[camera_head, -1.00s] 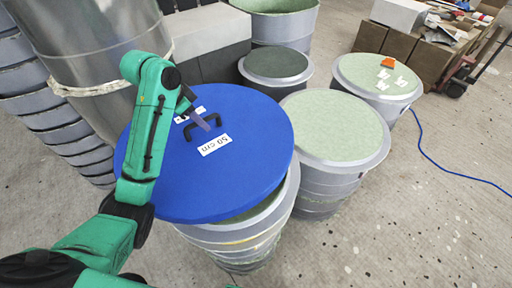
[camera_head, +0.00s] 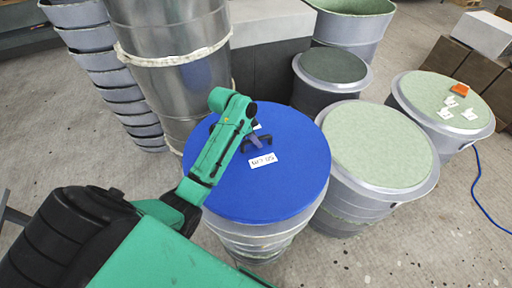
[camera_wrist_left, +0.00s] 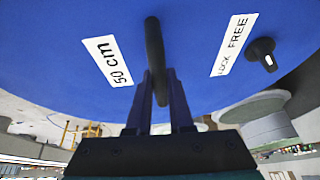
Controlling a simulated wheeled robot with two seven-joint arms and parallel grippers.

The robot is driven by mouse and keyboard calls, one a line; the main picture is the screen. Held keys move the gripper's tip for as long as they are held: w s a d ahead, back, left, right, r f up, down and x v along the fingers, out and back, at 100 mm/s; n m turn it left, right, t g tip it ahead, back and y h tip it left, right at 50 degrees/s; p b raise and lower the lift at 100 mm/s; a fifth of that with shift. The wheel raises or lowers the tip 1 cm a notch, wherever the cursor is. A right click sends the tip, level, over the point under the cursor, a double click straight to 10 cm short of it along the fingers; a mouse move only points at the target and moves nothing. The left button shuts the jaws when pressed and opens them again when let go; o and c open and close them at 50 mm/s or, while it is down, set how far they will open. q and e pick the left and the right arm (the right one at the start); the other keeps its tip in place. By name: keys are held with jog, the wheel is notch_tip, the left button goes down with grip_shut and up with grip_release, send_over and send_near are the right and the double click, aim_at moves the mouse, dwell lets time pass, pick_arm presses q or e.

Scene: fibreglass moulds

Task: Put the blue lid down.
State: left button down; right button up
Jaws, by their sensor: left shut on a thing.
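The round blue lid (camera_head: 295,180) is over the top of a grey mould (camera_head: 262,238) at the picture's middle, and hides its opening. I cannot tell whether the lid rests fully on the rim. Its "50 cm" label (camera_head: 262,160) faces up. My left gripper (camera_head: 254,139) is shut on the lid's black handle (camera_head: 265,144). In the left wrist view the fingers (camera_wrist_left: 160,95) close around the dark handle bar (camera_wrist_left: 153,50), with the lid (camera_wrist_left: 60,35) filling the upper part. A "LOCK FREE" label (camera_wrist_left: 234,44) and black knob (camera_wrist_left: 262,52) show there. My right gripper is out of view.
A light-green-topped mould (camera_head: 375,145) stands close right of the lid. A dark-topped one (camera_head: 335,65) stands behind. Another, at the right (camera_head: 440,98), carries an orange item (camera_head: 459,88). A metal cylinder (camera_head: 170,40) stands behind left. Speckled floor is free in front right.

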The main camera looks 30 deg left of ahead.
aim_at(255, 147)
pick_arm(q)
notch_tip(255, 147, down, 5)
jog(key=shift+r+p, duration=0.15)
jog(key=shift+p, duration=0.3)
jog(key=shift+f, duration=0.4)
jog(key=c, duration=0.8)
grip_release()
jog(key=shift+s, duration=0.1)
jog(key=b+v, duration=0.3)
jog(key=v, duration=0.8)
jog(key=shift+a, duration=0.1)
jog(key=shift+s+r, duration=0.15)
jog(key=shift+r, duration=0.35)
jog(key=shift+a, duration=0.1)
